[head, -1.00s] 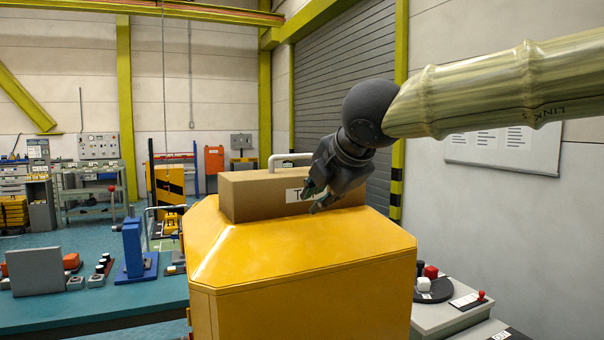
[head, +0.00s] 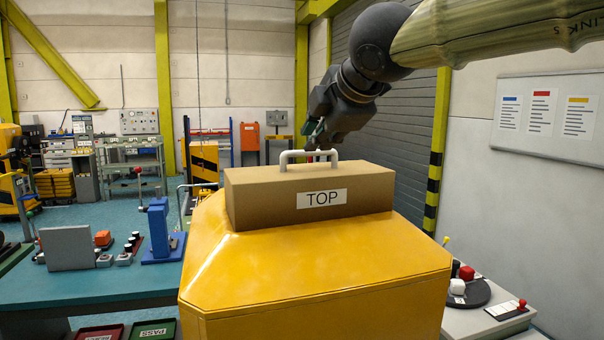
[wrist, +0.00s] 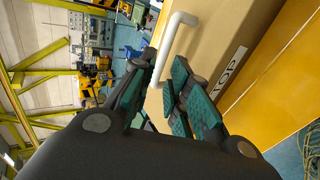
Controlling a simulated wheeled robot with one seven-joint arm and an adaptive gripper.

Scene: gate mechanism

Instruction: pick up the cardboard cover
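The cardboard cover (head: 260,205) is a brown box shape with a white "TOP" label and a white bar handle (head: 300,154) on its upper face. It sits on the yellow housing (head: 320,255) in the head view. My gripper (head: 318,142) is at the right part of the handle, above the cover. In the wrist view the handle (wrist: 172,38) reaches into the gap between the spread fingers of my gripper (wrist: 158,72). The green finger pads are apart and I see no firm grip on the bar. The cover (wrist: 222,45) shows beyond the fingers.
A teal bench (head: 110,285) with small fixtures stands at the left. A grey console (head: 490,320) with red and white knobs is at the right. A shutter and wall lie behind my arm. The space above the cover is free apart from my arm.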

